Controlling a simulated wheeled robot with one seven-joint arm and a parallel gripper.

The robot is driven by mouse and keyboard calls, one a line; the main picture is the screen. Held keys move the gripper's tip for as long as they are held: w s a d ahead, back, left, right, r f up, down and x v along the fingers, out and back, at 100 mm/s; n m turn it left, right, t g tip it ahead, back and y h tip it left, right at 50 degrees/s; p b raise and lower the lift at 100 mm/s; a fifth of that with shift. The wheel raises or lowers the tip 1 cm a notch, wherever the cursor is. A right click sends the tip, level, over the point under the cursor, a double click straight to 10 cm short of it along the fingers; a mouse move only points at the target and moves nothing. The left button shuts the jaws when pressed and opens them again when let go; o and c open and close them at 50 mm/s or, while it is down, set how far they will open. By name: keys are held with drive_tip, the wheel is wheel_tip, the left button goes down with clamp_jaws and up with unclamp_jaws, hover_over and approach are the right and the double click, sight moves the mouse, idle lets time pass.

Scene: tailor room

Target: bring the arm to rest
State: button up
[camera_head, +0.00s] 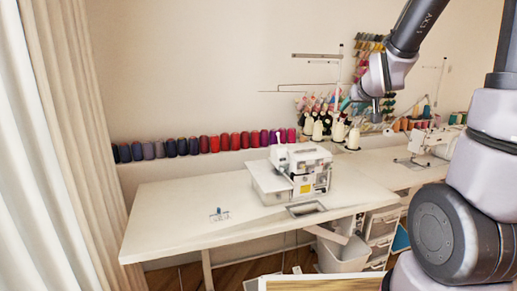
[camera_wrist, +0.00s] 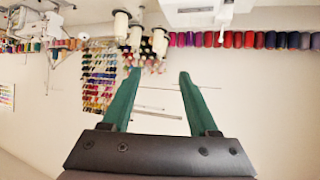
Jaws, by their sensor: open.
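My gripper (camera_wrist: 158,75) is open and empty in the wrist view, its two green fingers apart with nothing between them. My arm reaches in from the right of the head view, bent. Its wrist end is raised in the air, in front of the wall and the thread cones. The fingers are small and hard to make out in the head view. The wrist view is upside down, with the thread cones (camera_wrist: 121,27) at its top, beyond the fingertips.
A white table (camera_head: 170,217) carries a sewing machine (camera_head: 313,170). A second sewing machine (camera_head: 428,141) stands farther right. Thread spools (camera_head: 182,147) line the wall, and thread cones (camera_head: 339,131) stand behind the machine. A white bin (camera_head: 342,255) is below the table. The table's left part is mostly clear.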

drive_tip(key=s+a+r+m+g+y, duration=0.1)
drive_tip(key=s+a+r+m+g, duration=0.1)
drive_tip(key=s, duration=1)
drive_tip(key=s+a+r+m+g+y, duration=0.1)
drive_tip(key=s+r, duration=0.4)
drive_tip(key=s, duration=0.8)
drive_tip(key=shift+s+a+m+g+y, duration=0.25)
drive_tip(key=shift+a+m+g+y, duration=0.15)
drive_tip(key=shift+a+g, duration=0.6)
drive_tip(key=shift+w, duration=0.1)
